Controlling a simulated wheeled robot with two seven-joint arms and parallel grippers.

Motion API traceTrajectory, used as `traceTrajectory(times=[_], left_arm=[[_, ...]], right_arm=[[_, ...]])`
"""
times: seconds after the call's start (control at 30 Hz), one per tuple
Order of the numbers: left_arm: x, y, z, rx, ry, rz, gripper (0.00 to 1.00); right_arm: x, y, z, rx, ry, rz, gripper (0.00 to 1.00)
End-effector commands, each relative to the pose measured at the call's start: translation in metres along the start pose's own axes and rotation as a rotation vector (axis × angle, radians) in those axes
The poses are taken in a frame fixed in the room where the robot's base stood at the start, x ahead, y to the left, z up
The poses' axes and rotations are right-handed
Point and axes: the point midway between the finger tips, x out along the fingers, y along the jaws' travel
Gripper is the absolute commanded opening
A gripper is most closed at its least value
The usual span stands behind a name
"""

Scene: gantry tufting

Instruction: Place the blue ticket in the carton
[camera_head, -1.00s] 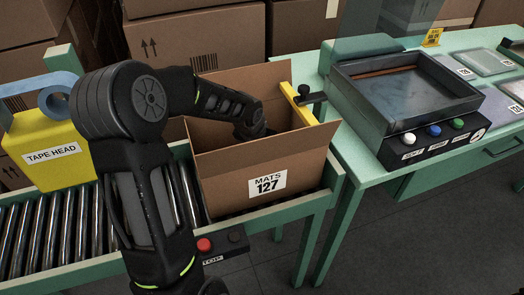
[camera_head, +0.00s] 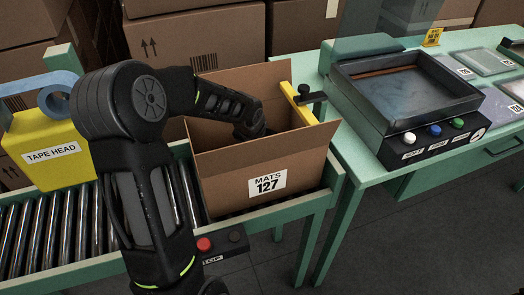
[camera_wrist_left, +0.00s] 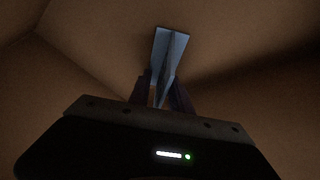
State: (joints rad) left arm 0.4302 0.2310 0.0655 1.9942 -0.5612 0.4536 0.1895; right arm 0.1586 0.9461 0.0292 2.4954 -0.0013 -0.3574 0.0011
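The brown carton (camera_head: 235,185), labelled MATS 127, stands open on the roller conveyor with its flaps up. My left arm comes in from the left and reaches over the carton's edge, with my left gripper (camera_head: 255,132) inside it. The fingertips are hidden in the head view. In the left wrist view, the left gripper (camera_wrist_left: 162,95) has its fingers close together on the pale blue ticket (camera_wrist_left: 170,50), which sticks out past the tips. Brown carton walls surround it; I cannot tell whether the ticket touches the bottom. My right gripper is not in view.
A yellow tape head (camera_head: 45,150) stands left of the carton on the conveyor (camera_head: 60,235). A yellow bar (camera_head: 298,103) is at the carton's right rim. A green table (camera_head: 345,150) to the right holds a dark tray (camera_head: 405,85) and buttons.

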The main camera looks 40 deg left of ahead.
Motion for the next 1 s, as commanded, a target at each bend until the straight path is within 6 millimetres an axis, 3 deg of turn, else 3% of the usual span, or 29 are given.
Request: traceTrajectory(times=[0.17,0.63,0.8,1.0], left_arm=[[-0.018,-0.001,-0.002,-0.001,0.003,-0.001,0.24],[-0.108,0.000,-0.001,0.001,0.003,-0.001,0.24],[-0.121,0.000,-0.001,0.000,0.001,0.000,0.24],[-0.122,0.000,-0.001,0.000,0.000,0.000,0.24]], right_arm=[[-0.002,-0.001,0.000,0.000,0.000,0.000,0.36],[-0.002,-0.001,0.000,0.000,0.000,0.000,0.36],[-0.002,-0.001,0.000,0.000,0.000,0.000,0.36],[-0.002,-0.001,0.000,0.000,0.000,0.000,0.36]])
